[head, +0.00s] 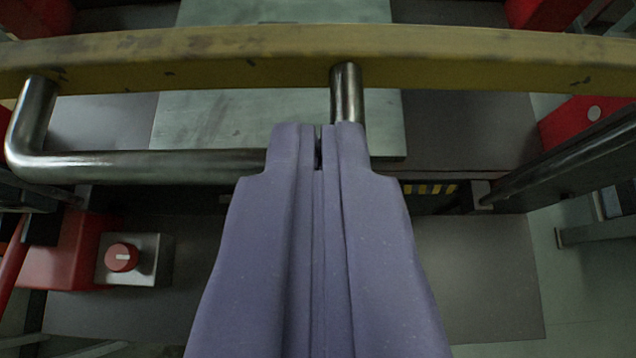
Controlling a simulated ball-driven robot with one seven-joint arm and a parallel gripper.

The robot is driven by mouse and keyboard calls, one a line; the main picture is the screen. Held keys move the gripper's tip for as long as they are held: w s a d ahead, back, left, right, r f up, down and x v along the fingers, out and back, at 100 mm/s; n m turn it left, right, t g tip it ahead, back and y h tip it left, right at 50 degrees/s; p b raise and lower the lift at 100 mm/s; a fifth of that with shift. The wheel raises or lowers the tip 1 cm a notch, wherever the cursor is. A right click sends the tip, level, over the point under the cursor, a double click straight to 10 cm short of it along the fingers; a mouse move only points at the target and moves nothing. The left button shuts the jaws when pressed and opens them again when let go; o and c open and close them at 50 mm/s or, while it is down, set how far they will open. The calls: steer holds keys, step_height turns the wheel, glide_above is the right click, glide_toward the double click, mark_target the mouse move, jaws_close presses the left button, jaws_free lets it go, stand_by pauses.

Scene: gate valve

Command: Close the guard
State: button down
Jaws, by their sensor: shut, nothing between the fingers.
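The guard shows as a worn yellow bar (460,55) running across the top of the head view from side to side. A shiny metal handle (150,166) is fixed to its near side by two posts, one at the left and one near the middle. My purple gripper (318,132) points away from me, its fingers shut with nothing between them. Its tips overlap the right part of the handle and hide that corner. I cannot tell whether they touch it.
A box with a red round button (122,257) stands at the lower left beside a red block (65,255). A pale metal plate (200,120) lies beyond the handle. A dark rail (575,165) slants at the right. Grey floor (475,275) is clear at the lower right.

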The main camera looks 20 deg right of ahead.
step_height(320, 180, down, 23)
steer(key=b, duration=1.9)
